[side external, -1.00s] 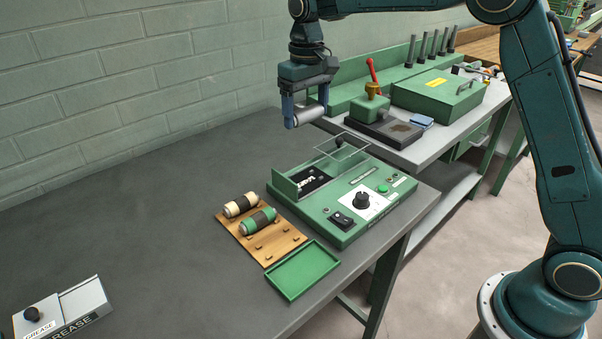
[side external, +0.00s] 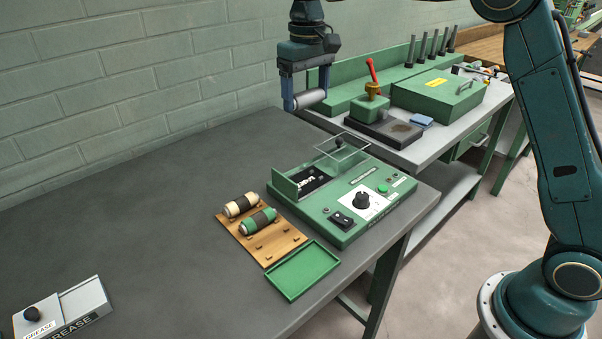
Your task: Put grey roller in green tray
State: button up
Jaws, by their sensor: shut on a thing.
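My gripper (side external: 308,102) is shut on the grey roller (side external: 311,98). It holds the roller roughly level between its two blue fingers, high above the bench and behind the green machine. The green tray (side external: 302,271) lies flat and empty at the front edge of the bench. It is well below my gripper and nearer the camera.
A wooden rack (side external: 264,240) beside the tray holds a cream-and-dark roller (side external: 240,204) and a green-and-dark roller (side external: 258,221). The green machine (side external: 345,200) has a raised clear cover (side external: 343,146). A grease box (side external: 62,313) sits at lower left. The bench's left part is clear.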

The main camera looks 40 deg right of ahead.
jog(key=s+a, duration=0.8)
jog(key=a, duration=0.2)
send_over(303, 269)
notch_tip(303, 269, down, 18)
jog(key=shift+f, duration=0.1)
dwell(0.3)
jog(key=shift+f, duration=2.1)
jog(key=shift+f, duration=0.15)
jog(key=o, duration=0.8)
